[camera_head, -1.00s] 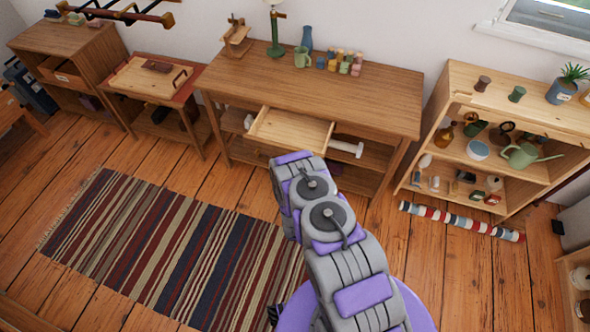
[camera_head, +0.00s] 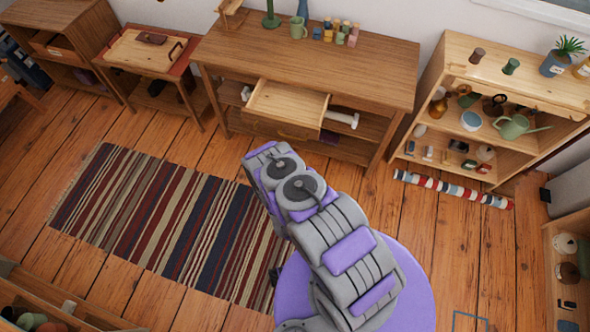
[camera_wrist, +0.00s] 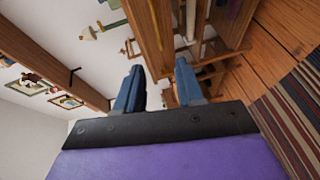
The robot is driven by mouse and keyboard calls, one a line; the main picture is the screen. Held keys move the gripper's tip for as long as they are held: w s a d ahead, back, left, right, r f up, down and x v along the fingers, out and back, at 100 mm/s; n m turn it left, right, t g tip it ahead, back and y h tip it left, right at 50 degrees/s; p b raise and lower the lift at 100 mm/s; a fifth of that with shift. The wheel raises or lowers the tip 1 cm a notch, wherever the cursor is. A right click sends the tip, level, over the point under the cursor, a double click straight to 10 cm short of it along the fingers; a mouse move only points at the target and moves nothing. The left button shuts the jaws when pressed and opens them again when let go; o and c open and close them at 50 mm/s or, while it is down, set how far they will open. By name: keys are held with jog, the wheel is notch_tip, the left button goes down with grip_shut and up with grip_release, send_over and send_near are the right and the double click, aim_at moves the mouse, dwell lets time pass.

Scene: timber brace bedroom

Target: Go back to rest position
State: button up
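My arm (camera_head: 335,240), grey and purple, reaches up from the bottom of the head view towards the desk, over the floorboards. Its fingers cannot be made out in the head view. In the wrist view my gripper (camera_wrist: 160,75) has two blue-grey fingers apart, with nothing between them. The wrist view is rolled sideways, with furniture beyond the fingertips. The wooden desk (camera_head: 365,75) has an open, empty-looking drawer (camera_head: 287,103) in front of my arm, with a clear strip of floor between them in the picture.
A striped rug (camera_head: 165,225) lies left of my arm. An open shelf (camera_head: 530,85) with a watering can (camera_head: 518,126) stands right; a striped roll (camera_head: 455,190) lies before it. A tray table (camera_head: 140,52) stands left of the desk. Other furniture edges show at the lower corners.

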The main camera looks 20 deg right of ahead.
dwell(0.4)
jog(key=w+a+r+m+g+b, duration=0.1)
jog(key=w+a+r+m+g, duration=0.45)
jog(key=w+r+m, duration=0.4)
jog(key=s+a+r+m+g+y, duration=0.1)
jog(key=s+r+g+y, duration=0.1)
jog(key=r, duration=0.7)
jog(key=s+a+r+g+y, duration=0.1)
jog(key=s+r+g, duration=0.15)
jog(key=r, duration=0.55)
jog(key=s+d+r+m+g, duration=0.1)
jog(key=s+d+r+g, duration=0.1)
jog(key=s+r, duration=0.5)
jog(key=s+d+r+m+g+b, duration=0.1)
jog(key=s+r, duration=0.6)
jog(key=s, duration=1.1)
jog(key=s+d+r+m+g+b, duration=0.1)
jog(key=s+d+r+m+g, duration=0.1)
jog(key=s+r, duration=0.5)
jog(key=s+d+g, duration=0.1)
jog(key=s+g, duration=0.1)
jog(key=s, duration=0.3)
jog(key=shift+s+r, duration=0.15)
jog(key=shift+r, duration=0.1)
